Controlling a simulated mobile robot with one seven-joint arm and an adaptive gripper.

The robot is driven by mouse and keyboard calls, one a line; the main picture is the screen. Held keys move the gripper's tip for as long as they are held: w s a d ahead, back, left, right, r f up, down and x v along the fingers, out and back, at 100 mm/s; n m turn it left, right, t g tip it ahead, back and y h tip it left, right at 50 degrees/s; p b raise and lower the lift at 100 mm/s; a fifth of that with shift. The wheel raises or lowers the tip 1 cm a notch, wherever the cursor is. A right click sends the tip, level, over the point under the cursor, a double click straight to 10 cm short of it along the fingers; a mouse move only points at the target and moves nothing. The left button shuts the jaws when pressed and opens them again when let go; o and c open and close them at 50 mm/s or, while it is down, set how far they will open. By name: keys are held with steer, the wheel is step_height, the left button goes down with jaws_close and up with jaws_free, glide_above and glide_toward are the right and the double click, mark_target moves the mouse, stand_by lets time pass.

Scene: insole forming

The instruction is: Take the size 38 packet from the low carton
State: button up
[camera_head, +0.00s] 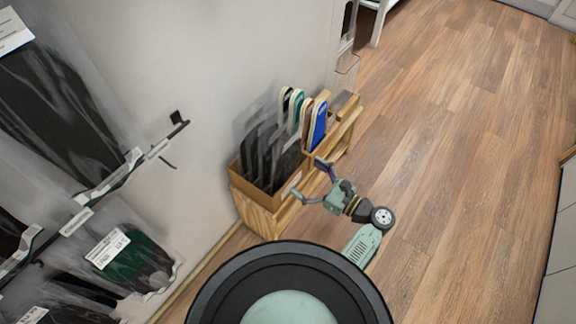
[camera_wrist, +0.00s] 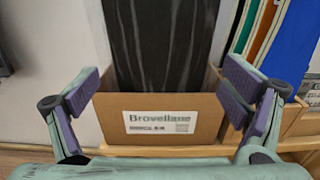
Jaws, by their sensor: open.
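The low carton (camera_head: 282,200) is brown cardboard and stands on a low wooden stand by the wall. In the wrist view its front wall (camera_wrist: 205,112) carries a white label reading "Brovellane". Several dark, clear-wrapped packets stand upright in it; the front packet (camera_wrist: 160,45) shows in the wrist view, and the packets (camera_head: 265,155) also show in the head view. No size 38 mark is readable on them. My gripper (camera_wrist: 160,88) is open and empty, its purple pads either side of the carton's front. In the head view my gripper (camera_head: 308,180) is at the carton's front right.
Hanging packets (camera_head: 125,255) on wall hooks are at the left. The wooden floor (camera_head: 460,130) on the right is clear.

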mark_target(292, 168)
steer(key=shift+x, duration=2)
steer(key=shift+f, duration=0.1)
steer(key=shift+c, duration=0.4)
steer(key=c, duration=1.2)
